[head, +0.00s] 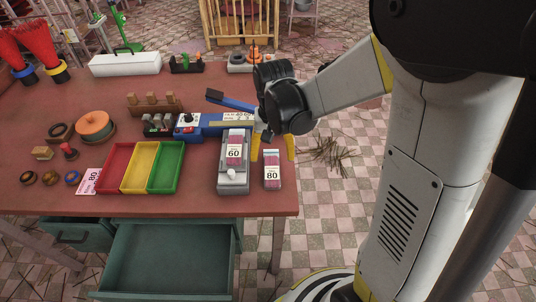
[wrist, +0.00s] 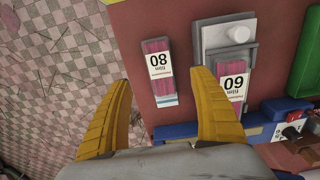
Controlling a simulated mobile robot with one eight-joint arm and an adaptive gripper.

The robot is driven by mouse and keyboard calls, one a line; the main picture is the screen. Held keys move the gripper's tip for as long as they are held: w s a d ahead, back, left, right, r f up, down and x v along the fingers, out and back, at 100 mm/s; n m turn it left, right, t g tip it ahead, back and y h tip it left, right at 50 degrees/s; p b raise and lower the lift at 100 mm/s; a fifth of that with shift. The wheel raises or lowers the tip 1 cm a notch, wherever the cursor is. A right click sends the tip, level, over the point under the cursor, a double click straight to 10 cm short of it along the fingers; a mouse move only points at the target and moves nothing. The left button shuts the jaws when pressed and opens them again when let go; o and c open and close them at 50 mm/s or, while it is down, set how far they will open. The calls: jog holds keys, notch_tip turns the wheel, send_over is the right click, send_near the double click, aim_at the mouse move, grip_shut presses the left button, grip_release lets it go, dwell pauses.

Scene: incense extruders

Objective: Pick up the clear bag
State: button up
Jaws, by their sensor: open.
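A small clear bag (head: 272,170) with pink contents and a white label reading 80 lies flat near the right edge of the red table. It also shows in the wrist view (wrist: 167,91), just ahead of the fingers. My gripper (head: 272,152) is open and empty above the table's right edge. In the wrist view, its two yellow fingers (wrist: 158,82) point towards the bag, one on each side in the picture. The fingers appear apart from the bag; their exact height above it is hard to tell.
A grey device (head: 233,178) holding a pack labelled 60 stands close left of the bag. A blue tool (head: 214,126) lies behind it. Red, yellow and green trays (head: 165,166) sit further left. A teal drawer (head: 170,262) hangs open below. Tiled floor lies right.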

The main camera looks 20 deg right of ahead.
aim_at(272, 172)
notch_tip(272, 172, down, 3)
jog(key=shift+s+b, duration=0.15)
jog(key=shift+b, duration=0.3)
notch_tip(272, 172, down, 6)
jog(key=b, duration=0.3)
jog(key=shift+r, duration=0.2)
jog(key=c, duration=1.3)
